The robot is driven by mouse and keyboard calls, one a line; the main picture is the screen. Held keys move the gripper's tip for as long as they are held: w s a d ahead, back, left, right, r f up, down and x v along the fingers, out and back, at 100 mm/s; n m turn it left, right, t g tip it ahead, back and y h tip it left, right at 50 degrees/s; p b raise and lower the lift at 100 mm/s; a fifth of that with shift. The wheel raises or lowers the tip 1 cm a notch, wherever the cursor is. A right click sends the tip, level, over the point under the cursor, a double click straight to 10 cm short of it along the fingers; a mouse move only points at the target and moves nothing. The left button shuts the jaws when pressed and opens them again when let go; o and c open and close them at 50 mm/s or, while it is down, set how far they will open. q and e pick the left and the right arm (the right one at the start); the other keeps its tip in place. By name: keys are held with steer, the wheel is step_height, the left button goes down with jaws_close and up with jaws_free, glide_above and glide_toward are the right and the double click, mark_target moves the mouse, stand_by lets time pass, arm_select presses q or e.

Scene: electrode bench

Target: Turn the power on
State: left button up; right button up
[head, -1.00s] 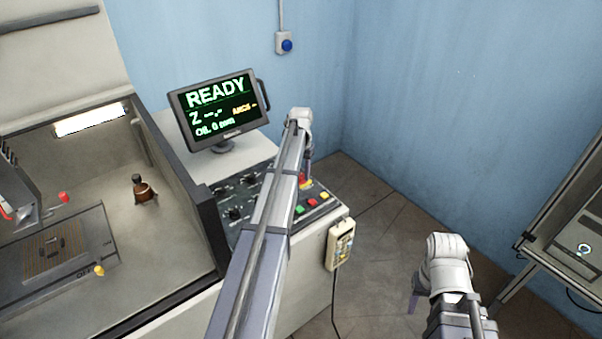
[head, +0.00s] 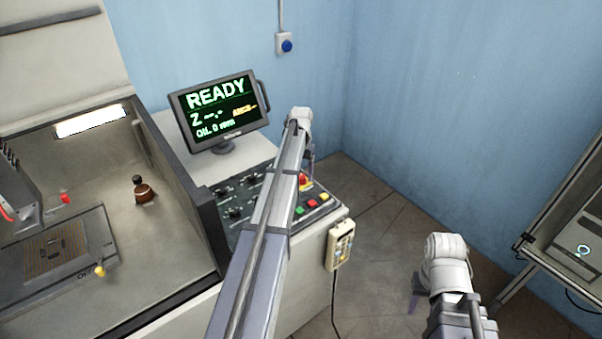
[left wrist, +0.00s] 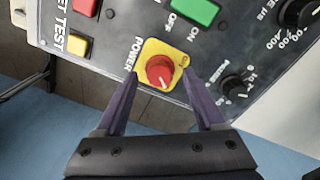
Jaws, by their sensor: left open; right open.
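The power switch is a red rotary knob (left wrist: 160,71) on a yellow plate (left wrist: 151,47) marked POWER in the left wrist view. A pale mark shows on the knob's lower part. In the head view the red knob (head: 304,179) shows at the panel's far edge, partly behind my left arm. My left gripper (left wrist: 157,75) is open, its two purple fingers on either side of the knob; I cannot tell whether they touch it. The monitor (head: 219,112) shows READY. My right gripper (head: 414,302) is open, low at the right over the floor, partly hidden by its wrist.
The control panel (head: 224,205) holds other knobs, a green button (left wrist: 194,11), a yellow button (left wrist: 78,45) and a red one (left wrist: 86,6). A pendant (head: 340,245) hangs on the cabinet's side. A machine tank (head: 185,178) stands left. A rack (head: 527,245) stands right.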

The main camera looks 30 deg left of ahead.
mark_target(301, 176)
arm_select(q)
step_height(301, 176, up, 7)
steer(key=p, duration=0.6)
steer(key=shift+r+p, duration=0.2)
steer(key=shift+p, duration=0.2)
steer(key=shift+f, duration=0.1)
steer(key=shift+m, duration=0.8)
steer(key=s+d, duration=0.1)
steer(key=d, duration=0.4)
steer(key=s+d+f+b, duration=0.1)
steer(key=s+d, duration=0.1)
steer(key=d, duration=0.3)
steer(key=s+d+b, duration=0.1)
steer(key=s+d, duration=0.1)
steer(key=d, duration=0.3)
steer(key=shift+s+f, duration=0.2)
steer(key=shift+f, duration=0.2)
steer(key=s+d+f+m+b, duration=0.1)
steer(key=s+d+m, duration=0.1)
steer(key=s+d, duration=0.9)
steer(key=s+d+f+m+y+b, duration=0.1)
steer(key=s+d+f+m+b, duration=0.1)
steer(key=s+d, duration=0.8)
steer(key=shift+s+d, duration=0.35)
steer(key=shift+d, duration=0.3)
